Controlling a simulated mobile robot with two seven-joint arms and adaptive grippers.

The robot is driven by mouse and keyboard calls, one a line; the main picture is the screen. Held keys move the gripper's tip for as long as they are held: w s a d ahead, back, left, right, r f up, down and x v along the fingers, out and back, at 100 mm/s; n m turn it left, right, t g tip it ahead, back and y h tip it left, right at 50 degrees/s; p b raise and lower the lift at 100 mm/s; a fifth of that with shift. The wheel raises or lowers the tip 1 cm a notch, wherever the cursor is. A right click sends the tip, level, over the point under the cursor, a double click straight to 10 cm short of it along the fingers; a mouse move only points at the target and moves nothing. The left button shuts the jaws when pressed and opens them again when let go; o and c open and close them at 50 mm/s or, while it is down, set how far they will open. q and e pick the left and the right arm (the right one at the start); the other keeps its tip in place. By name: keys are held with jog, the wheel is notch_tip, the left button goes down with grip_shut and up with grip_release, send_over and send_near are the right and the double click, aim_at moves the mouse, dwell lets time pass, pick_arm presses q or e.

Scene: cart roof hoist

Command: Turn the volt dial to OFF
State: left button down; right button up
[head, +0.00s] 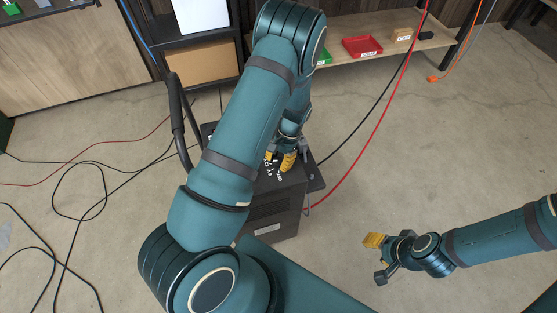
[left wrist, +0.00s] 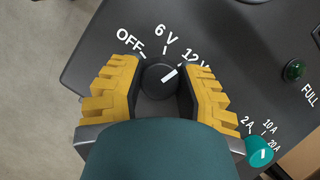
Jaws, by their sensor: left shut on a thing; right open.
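The volt dial (left wrist: 160,78) is a dark round knob with a white pointer line, on the dark top panel of the charger cart (head: 270,215). Its pointer aims up and right, toward the 12 V mark; OFF is at the upper left and 6 V lies between. My left gripper (head: 280,160) is shut on the dial, with a yellow finger on each side of it in the left wrist view. In the head view the dial is hidden by my left gripper. My right gripper (head: 378,258) is open and empty, over bare floor at the right.
A teal amp knob (left wrist: 260,151) and a green lamp (left wrist: 294,70) sit on the same panel. The cart has a black handle (head: 178,115). Black and red cables cross the floor at left and right. A low shelf (head: 365,30) with a red tray (head: 362,46) stands behind.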

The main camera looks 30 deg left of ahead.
pick_arm(q)
jog(key=n+h, duration=0.1)
jog(key=n, duration=0.3)
jog(key=shift+s+f+n+h, duration=0.1)
jog(key=shift+n+h, duration=0.3)
jog(key=n, duration=0.2)
jog(key=n+h, duration=0.1)
jog(key=n, duration=0.1)
jog(key=shift+t+h, duration=0.3)
jog(key=n+t+h, duration=0.1)
jog(key=n, duration=0.4)
jog(key=shift+n+t+h, duration=0.4)
jog(key=shift+n+t, duration=0.5)
jog(key=shift+n, duration=1.2)
jog(key=shift+d, duration=0.1)
jog(key=c, duration=0.6)
grip_release()
jog(key=shift+o, duration=0.2)
